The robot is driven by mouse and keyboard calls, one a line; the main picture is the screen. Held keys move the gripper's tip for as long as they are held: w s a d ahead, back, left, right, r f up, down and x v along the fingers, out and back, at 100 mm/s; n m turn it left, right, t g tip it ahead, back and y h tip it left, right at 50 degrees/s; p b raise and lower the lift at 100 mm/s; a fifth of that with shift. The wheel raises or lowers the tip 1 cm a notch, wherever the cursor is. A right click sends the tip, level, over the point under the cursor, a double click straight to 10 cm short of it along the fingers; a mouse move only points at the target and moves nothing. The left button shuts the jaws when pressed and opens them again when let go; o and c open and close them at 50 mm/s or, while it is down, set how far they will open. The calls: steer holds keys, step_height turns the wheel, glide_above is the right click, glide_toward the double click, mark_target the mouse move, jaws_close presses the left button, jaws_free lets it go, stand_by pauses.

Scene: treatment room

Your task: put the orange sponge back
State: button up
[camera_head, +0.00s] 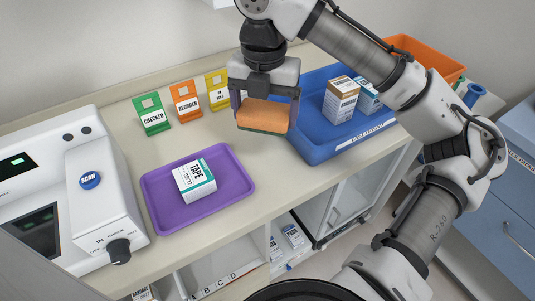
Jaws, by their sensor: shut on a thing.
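The orange sponge (262,116) is a block with an orange top and a thin dark green underside. My gripper (265,98) is shut on the sponge and holds it level, pointing down. The sponge appears above the counter, just left of the blue tray's near left part. Its exact height over the counter is hard to tell from this one view.
A purple tray (158,219) holds a tape box (195,180). A blue tray (312,154) holds boxes (340,99). An orange bin (428,55) stands behind my arm. Green, orange and yellow tags (185,104) stand at the back. A white scanner machine (92,180) stands left.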

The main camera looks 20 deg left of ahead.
mark_target(266, 164)
step_height(266, 164, down, 12)
steer(key=shift+f, duration=0.15)
steer(key=shift+f, duration=0.1)
stand_by(0.3)
steer(key=shift+f, duration=0.15)
steer(key=o, duration=0.8)
step_height(266, 164, up, 13)
steer(key=shift+f, duration=0.2)
